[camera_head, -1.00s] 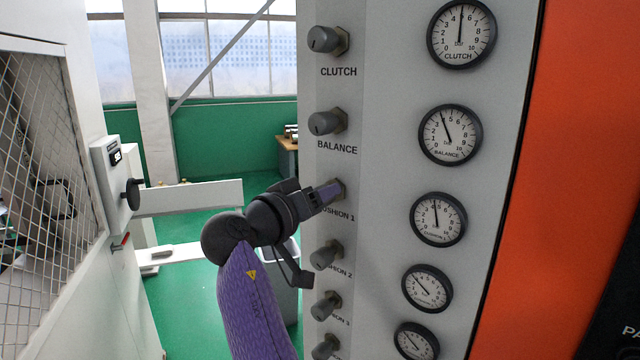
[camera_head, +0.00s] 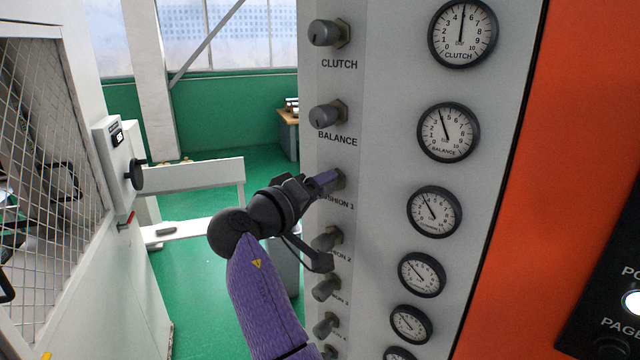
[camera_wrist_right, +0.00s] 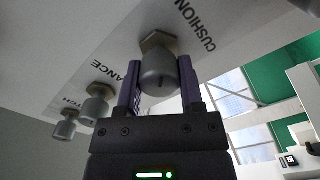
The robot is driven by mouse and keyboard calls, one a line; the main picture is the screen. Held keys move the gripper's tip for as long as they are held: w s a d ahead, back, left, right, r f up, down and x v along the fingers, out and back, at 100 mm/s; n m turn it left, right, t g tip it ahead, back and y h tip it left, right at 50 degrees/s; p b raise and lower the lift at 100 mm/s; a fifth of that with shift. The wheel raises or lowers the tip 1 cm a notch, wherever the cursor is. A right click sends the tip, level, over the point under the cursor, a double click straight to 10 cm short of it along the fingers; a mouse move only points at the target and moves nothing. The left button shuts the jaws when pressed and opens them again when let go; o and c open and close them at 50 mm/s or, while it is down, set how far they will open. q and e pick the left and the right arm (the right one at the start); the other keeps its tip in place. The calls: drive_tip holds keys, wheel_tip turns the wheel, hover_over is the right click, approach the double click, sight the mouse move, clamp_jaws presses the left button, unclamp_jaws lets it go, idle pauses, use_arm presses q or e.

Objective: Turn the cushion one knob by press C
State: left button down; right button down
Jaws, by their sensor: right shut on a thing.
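The cushion 1 knob (camera_head: 340,180) is a grey knob on the pale panel, third from the top, with its label partly covered by my gripper. In the right wrist view the knob (camera_wrist_right: 159,72) sits between the two purple fingers, on a brass-coloured hex nut. My right gripper (camera_head: 328,180) is shut on this knob, reaching in from the left. The cushion 1 gauge (camera_head: 434,212) is to the right of the knob, its needle tilted up and left. My left gripper is not in view.
The balance knob (camera_head: 328,115) and clutch knob (camera_head: 330,33) are above. The cushion 2 knob (camera_head: 327,239) is close below my gripper, with more knobs under it. A mesh-fronted white cabinet (camera_head: 80,60) stands left. An orange panel (camera_head: 560,150) is right.

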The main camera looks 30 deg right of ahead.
drive_tip(key=shift+c, duration=1.1)
unclamp_jaws()
drive_tip(key=shift+a, duration=0.15)
drive_tip(key=b+v, duration=0.3)
drive_tip(key=v, duration=0.6)
drive_tip(key=shift+s+a, duration=0.2)
drive_tip(key=shift+a, duration=0.15)
idle(0.7)
